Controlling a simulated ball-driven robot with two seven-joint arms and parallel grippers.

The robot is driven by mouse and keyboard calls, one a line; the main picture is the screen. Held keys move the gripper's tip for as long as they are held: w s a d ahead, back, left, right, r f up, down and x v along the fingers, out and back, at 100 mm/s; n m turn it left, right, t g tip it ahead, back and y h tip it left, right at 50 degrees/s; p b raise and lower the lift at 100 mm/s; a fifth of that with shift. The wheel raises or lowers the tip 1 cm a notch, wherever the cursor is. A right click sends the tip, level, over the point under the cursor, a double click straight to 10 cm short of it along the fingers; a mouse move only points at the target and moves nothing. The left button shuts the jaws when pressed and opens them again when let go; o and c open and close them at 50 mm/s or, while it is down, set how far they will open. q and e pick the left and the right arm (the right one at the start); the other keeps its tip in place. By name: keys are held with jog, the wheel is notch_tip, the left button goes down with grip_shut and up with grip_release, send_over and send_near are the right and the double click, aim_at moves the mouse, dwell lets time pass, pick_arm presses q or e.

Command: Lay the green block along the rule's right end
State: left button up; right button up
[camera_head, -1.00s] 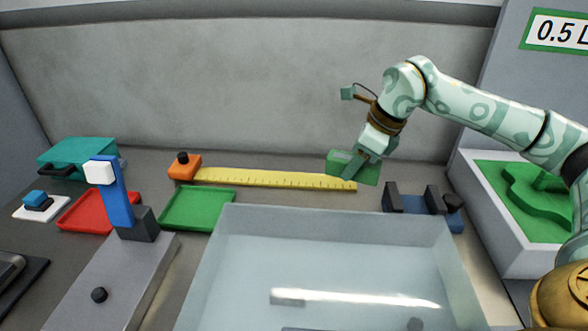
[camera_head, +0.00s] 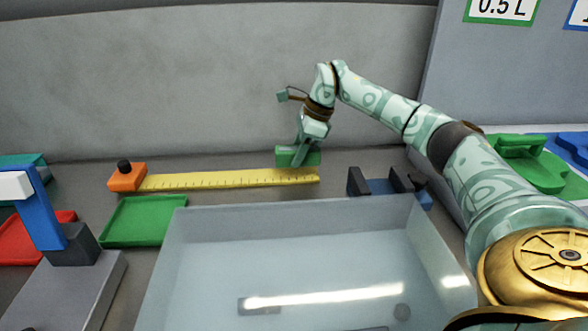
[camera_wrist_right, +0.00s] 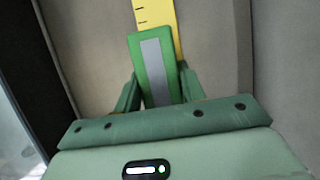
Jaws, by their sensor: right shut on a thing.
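The green block (camera_head: 284,158) is at the right end of the yellow rule (camera_head: 225,180), along its far edge. Its right end is about level with the rule's end. My right gripper (camera_head: 301,154) is shut on the block from above. In the right wrist view the block (camera_wrist_right: 138,60), with a grey stripe on top, sits between the two fingers (camera_wrist_right: 158,88), partly over the rule (camera_wrist_right: 160,16) in the picture. I cannot tell whether the block touches the table or the rule. My left gripper is not in view.
An orange stop (camera_head: 127,180) with a black knob is at the rule's left end. A clear-walled tank (camera_head: 190,225) fills the front middle. A green tray (camera_head: 140,222) lies left of it. A blue fixture with dark posts (camera_head: 385,187) stands right of the rule.

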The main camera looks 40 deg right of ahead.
jog(key=shift+w+d+f, duration=0.1)
jog(key=shift+w+f, duration=0.1)
jog(key=shift+f, duration=0.05)
notch_tip(320, 180, down, 4)
jog(key=shift+d+r+b, duration=0.1)
jog(key=shift+r+b, duration=0.05)
jog(key=shift+b, duration=1.05)
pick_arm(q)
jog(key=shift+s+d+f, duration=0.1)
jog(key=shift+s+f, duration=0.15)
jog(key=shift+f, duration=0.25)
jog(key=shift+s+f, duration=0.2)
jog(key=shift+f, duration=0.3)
pick_arm(e)
jog(key=shift+r, duration=0.3)
jog(key=shift+f, duration=0.15)
jog(key=o, duration=1.2)
